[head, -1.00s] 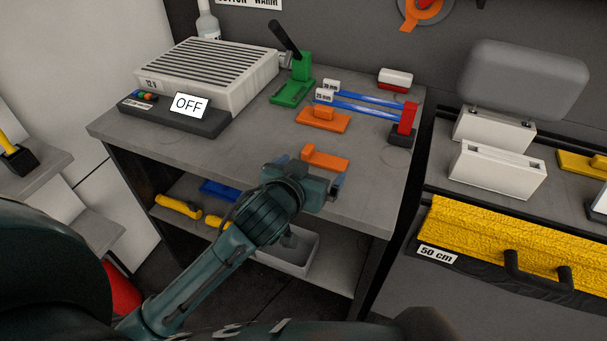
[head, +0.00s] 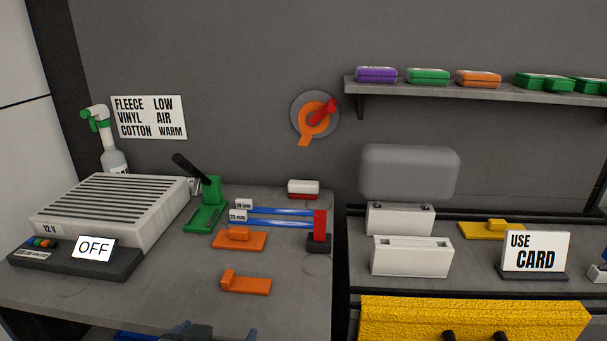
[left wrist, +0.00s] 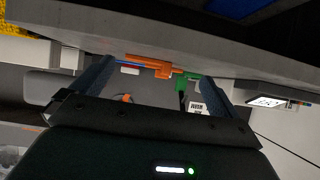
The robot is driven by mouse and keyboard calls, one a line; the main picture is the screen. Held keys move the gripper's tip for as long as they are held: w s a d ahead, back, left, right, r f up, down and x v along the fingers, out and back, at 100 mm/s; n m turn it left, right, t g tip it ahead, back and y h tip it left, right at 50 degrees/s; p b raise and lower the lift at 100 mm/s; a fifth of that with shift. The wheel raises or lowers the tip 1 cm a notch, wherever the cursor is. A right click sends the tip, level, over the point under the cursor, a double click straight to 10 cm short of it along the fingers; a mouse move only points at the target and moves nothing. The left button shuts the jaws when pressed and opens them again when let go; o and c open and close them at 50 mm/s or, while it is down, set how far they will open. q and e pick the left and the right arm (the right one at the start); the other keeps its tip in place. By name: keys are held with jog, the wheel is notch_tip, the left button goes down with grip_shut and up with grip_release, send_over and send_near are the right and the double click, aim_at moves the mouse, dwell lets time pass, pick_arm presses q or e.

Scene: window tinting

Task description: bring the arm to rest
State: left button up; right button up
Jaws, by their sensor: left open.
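My left gripper (head: 216,334) shows only at the bottom edge of the head view, in front of the workbench (head: 60,295). In the left wrist view its two dark fingers (left wrist: 155,82) stand wide apart with nothing between them touching either one. An orange tool (left wrist: 150,67) and a green stand (left wrist: 190,76) show beyond the fingers, apart from them. Most of the left arm is out of the head view. My right gripper is in neither view.
On the bench are a grilled 12 V unit (head: 105,215) with an OFF display (head: 94,248), a green stand (head: 208,205), orange blocks (head: 246,284) and blue strips (head: 275,218). White holders (head: 411,257) and a USE CARD sign (head: 535,251) stand right. A shelf (head: 480,95) hangs above.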

pick_arm(q)
jog(key=s+a+f+m+g, duration=0.15)
jog(key=s+f+g, duration=0.3)
jog(key=s, duration=0.45)
jog(key=s+a+f+g, duration=0.2)
jog(key=s+f+g, duration=0.3)
jog(key=s, duration=0.4)
jog(key=w+d+f+m+t+h+p, duration=0.1)
jog(key=w+d+f+t+h+p, duration=0.2)
jog(key=w+d+t, duration=0.3)
jog(key=shift+d+f+t, duration=0.25)
jog(key=shift+d+t, duration=0.1)
jog(key=shift+t, duration=0.8)
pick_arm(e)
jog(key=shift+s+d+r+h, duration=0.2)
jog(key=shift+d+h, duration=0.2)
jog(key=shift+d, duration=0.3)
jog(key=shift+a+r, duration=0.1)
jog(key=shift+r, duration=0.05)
pick_arm(q)
jog(key=shift+c, duration=0.3)
